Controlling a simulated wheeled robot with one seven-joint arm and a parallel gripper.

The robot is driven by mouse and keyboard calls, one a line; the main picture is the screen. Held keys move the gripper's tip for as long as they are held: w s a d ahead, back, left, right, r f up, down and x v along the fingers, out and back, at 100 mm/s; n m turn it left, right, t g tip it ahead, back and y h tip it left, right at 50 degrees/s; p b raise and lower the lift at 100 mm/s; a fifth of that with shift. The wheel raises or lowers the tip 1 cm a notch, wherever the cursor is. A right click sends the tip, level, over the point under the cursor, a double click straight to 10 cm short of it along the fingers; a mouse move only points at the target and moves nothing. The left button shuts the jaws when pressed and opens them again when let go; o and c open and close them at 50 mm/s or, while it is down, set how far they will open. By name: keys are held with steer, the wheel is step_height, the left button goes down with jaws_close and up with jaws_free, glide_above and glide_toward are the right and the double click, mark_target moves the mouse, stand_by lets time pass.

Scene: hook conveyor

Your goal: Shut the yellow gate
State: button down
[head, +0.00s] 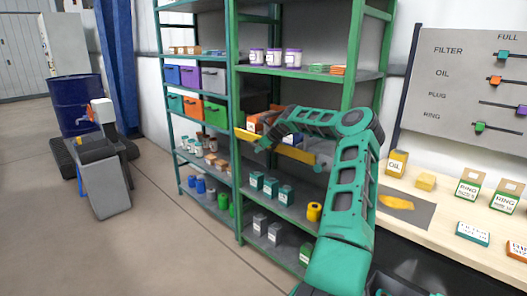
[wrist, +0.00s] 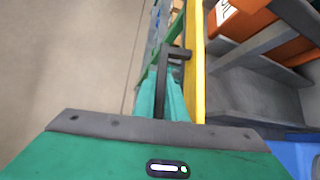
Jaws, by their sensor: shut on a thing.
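The yellow gate (head: 295,153) is a long bar at the front of the green shelf rack's middle level. It also shows in the wrist view (wrist: 196,60), running away from me just right of the fingers. My gripper (head: 264,144) is at the gate's near side, in front of its left half. In the wrist view my gripper (wrist: 166,92) is shut on a dark bent handle (wrist: 175,54) that reaches over to the gate. My wrist hides part of the gate in the head view. I cannot tell whether the gate's end meets the post.
Orange boxes (wrist: 242,18) stand on the level behind the gate. The green rack (head: 240,185) has teal boxes (head: 271,187) below. A workbench (head: 440,215) with labelled boxes is at the right. The floor (head: 130,240) in front of the rack is clear.

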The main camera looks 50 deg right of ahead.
steer(key=shift+s+d+f, duration=0.15)
steer(key=shift+s+f, duration=0.15)
steer(key=c, duration=1.8)
jaws_free()
steer(key=shift+w+r, duration=0.1)
steer(key=shift+r, duration=0.05)
steer(key=v, duration=1)
steer(key=shift+r, duration=0.25)
